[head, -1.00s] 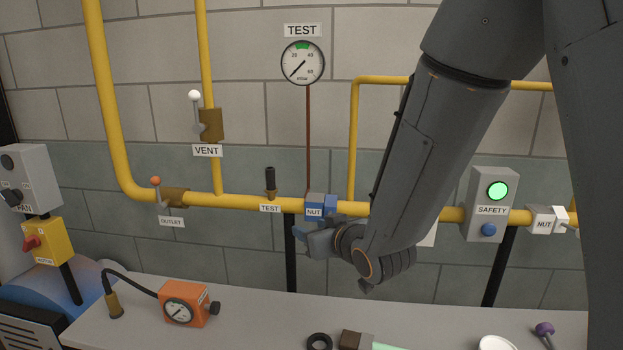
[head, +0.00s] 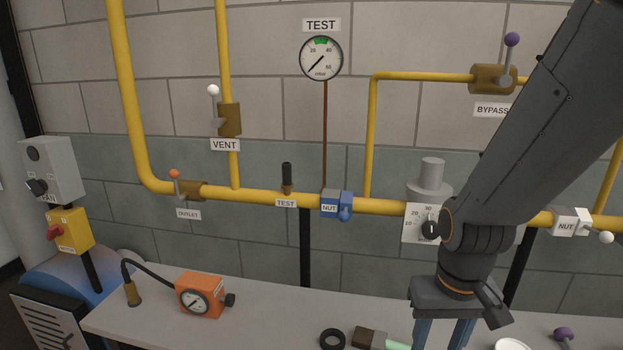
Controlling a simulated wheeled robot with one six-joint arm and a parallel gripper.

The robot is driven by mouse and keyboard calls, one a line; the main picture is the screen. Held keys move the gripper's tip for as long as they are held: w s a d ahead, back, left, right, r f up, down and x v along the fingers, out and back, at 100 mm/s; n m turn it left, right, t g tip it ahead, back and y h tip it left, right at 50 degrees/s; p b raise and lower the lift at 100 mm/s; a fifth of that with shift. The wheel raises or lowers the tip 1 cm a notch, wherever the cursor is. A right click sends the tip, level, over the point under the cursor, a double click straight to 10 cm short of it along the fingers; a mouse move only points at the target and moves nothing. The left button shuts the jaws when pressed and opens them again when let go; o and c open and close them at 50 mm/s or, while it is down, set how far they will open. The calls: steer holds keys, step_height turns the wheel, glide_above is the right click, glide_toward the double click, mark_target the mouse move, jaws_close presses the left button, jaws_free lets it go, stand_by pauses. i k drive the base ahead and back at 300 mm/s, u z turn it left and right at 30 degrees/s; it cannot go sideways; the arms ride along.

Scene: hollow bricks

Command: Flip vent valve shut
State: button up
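The vent valve (head: 229,119) is a brown body on the vertical yellow pipe at the left, above the VENT label (head: 225,145). Its grey lever with a white knob (head: 213,90) points up, roughly along the pipe.
A pressure gauge (head: 321,58) hangs above. An orange tester (head: 201,296) stands on the bench (head: 270,325). Space before the vent valve is clear.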

mark_target(213, 91)
steer(key=u, duration=0.55)
steer(key=k, duration=1.35)
steer(key=u, duration=0.2)
steer(key=i, duration=0.35)
steer(key=z, duration=0.6)
steer(key=i, duration=1.15)
steer(key=u, duration=1)
steer(key=i, duration=0.45)
steer(key=u, duration=0.45)
